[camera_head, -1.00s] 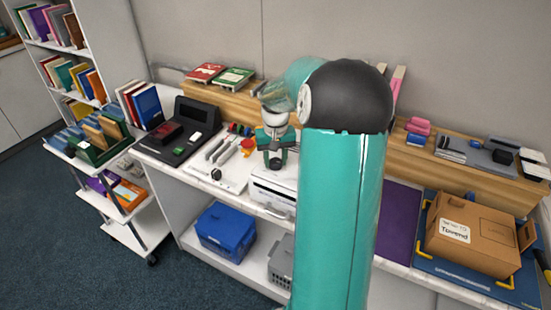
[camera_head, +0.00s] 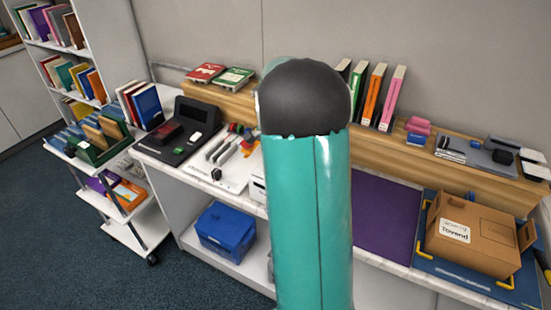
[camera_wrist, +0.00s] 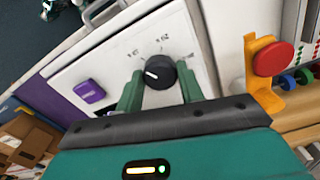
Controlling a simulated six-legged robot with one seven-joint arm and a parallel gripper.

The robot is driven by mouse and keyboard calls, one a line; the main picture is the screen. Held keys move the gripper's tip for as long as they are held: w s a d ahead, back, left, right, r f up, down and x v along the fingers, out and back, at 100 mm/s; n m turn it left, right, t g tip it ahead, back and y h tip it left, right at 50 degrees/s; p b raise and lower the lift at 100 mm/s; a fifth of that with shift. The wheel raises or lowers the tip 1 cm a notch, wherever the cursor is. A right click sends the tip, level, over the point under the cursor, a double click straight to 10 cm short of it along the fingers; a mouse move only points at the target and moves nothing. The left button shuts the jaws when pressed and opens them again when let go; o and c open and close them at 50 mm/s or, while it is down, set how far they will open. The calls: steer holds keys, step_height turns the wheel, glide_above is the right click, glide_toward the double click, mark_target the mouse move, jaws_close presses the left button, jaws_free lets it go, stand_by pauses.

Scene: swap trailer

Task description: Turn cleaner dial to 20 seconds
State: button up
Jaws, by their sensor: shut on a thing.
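The cleaner is a white panel (camera_wrist: 112,62) in the wrist view, with a round black dial (camera_wrist: 154,76) and small dark marks around the dial's far side. The marks are too small to read surely. A white pointer line on the dial points toward the picture's left, slightly up. My gripper (camera_wrist: 160,71) has one green finger on each side of the dial and is shut on it. A purple button (camera_wrist: 89,91) sits on the panel left of the dial. In the head view my arm hides the gripper, the dial and most of the cleaner.
An orange holder with a red round top (camera_wrist: 272,60) stands close right of my gripper in the wrist view. In the head view, a black device (camera_head: 184,128) lies left on the counter, with a purple mat (camera_head: 385,215) and cardboard box (camera_head: 470,235) right.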

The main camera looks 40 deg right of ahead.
steer(key=m, duration=0.6)
steer(key=shift+m, duration=0.3)
steer(key=m, duration=0.5)
steer(key=shift+d, duration=0.1)
steer(key=shift+m, duration=0.4)
steer(key=o, duration=1)
step_height(320, 180, up, 14)
steer(key=shift+f, duration=0.1)
